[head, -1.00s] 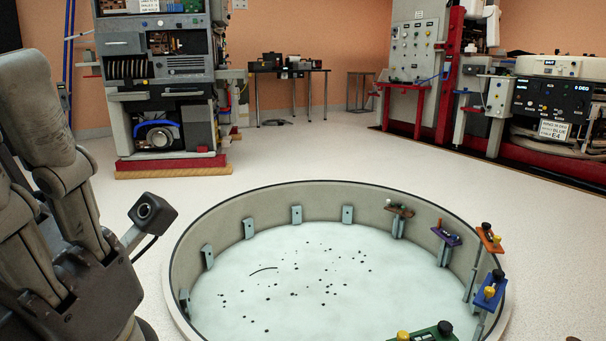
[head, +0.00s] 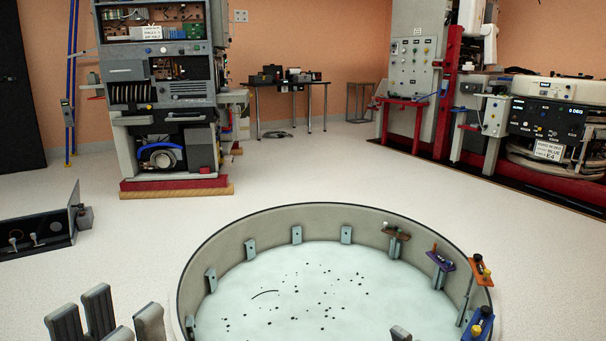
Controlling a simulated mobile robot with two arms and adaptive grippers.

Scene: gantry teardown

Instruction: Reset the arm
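My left gripper (head: 124,318) shows at the bottom left edge of the head view. Its grey padded fingers point up and stand apart, with nothing seen between them. It is in front of and left of a round, low-walled pit (head: 210,248) with a pale floor. A small grey tip (head: 400,333) shows at the bottom edge over the pit; it may be a finger of my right gripper, and the rest is out of frame. Which arm the task means cannot be told from this view.
Bracketed parts with coloured plates, orange (head: 480,270) and purple (head: 440,260), line the pit's right rim. A tall equipment rack (head: 180,100) stands behind. A red gantry (head: 447,100) and a black control panel (head: 545,120) stand right. A dark box (head: 40,230) lies left. Floor between is clear.

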